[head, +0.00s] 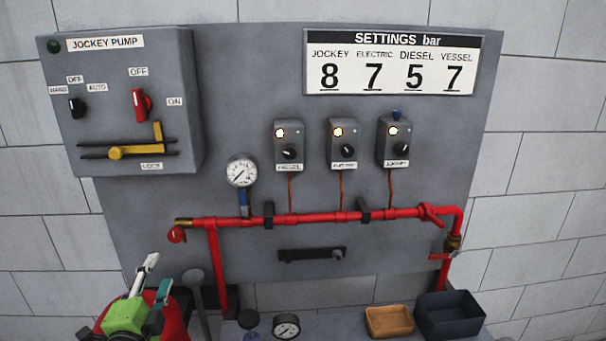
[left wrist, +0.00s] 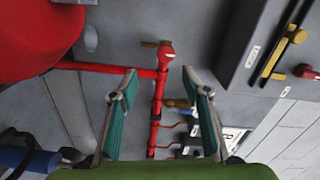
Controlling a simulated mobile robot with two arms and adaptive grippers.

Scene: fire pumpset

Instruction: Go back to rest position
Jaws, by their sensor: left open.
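My left gripper (head: 158,271) is low at the left in the head view, below the jockey pump box and in front of the wall panel. Its teal-padded fingers point up, stand apart and hold nothing. In the left wrist view the two fingers (left wrist: 160,76) are spread, with the red pipe (left wrist: 158,110) showing in the gap behind them. The fingers appear clear of the pipe. My right gripper is in neither view.
The grey jockey pump box (head: 115,100) is on the panel above my gripper. The red pipe (head: 330,217) crosses the panel. A tan tray (head: 389,321), dark bin (head: 450,314) and loose gauge (head: 286,326) are at the bottom. A large red rounded body (left wrist: 35,40) is close in the wrist view.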

